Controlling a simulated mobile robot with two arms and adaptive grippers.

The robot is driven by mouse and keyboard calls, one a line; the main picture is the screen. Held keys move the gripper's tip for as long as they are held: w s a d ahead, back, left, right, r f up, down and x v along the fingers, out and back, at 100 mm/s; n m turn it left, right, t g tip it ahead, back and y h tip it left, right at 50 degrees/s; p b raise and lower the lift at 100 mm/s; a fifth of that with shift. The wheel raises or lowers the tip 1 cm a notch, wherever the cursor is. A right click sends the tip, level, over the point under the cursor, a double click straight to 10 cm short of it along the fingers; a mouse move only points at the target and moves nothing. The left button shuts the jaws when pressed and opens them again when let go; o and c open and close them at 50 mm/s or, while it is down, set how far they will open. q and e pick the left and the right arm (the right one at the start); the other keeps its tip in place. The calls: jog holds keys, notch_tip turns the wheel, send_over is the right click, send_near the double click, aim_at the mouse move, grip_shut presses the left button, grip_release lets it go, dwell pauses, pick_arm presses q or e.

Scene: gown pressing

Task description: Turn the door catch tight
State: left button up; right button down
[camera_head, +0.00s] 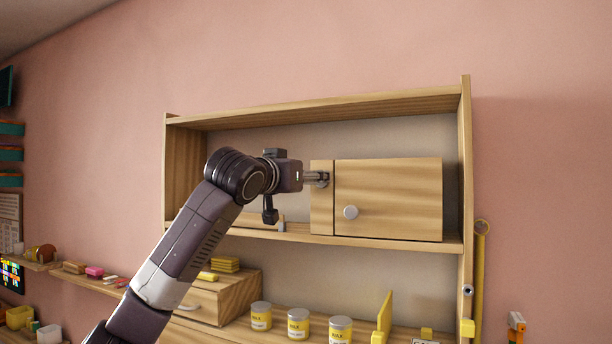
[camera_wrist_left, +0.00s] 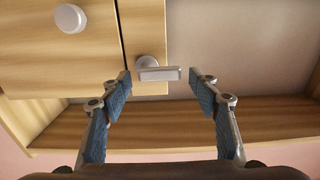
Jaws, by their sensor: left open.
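The wooden cabinet door (camera_head: 390,198) is flush beside a narrow wooden post (camera_head: 321,222) and looks shut. It carries a round pale knob (camera_head: 350,212), also seen in the left wrist view (camera_wrist_left: 70,18). The metal door catch (camera_wrist_left: 158,74) sits on the post in the left wrist view, with a round base and a flat bar lying roughly level, away from the door seam. My left gripper (camera_head: 316,179) is at the post in the head view. In the wrist view its blue-padded fingers (camera_wrist_left: 161,88) are open, one on each side of the bar, with visible gaps. My right gripper is out of view.
The cabinet sits in an open wooden shelf unit (camera_head: 320,107) on a pink wall. Below are a drawer box (camera_head: 226,300) and several wax tins (camera_head: 298,324). A yellow rod (camera_head: 480,270) hangs at the right side. The shelf space above the door is clear.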

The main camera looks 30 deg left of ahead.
pick_arm(q)
jog(key=shift+s, duration=0.15)
jog(key=c, duration=0.8)
jog(key=shift+c, duration=1.8)
jog(key=d+m, duration=0.1)
jog(key=m, duration=1)
jog(key=d+r+m, duration=0.1)
jog(key=m, duration=0.5)
jog(key=shift+w+d+m, duration=0.3)
jog(key=shift+d, duration=0.05)
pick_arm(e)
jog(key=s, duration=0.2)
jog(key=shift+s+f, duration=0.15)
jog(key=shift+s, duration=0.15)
pick_arm(q)
jog(key=shift+f+m, duration=0.1)
jog(key=shift+m, duration=0.2)
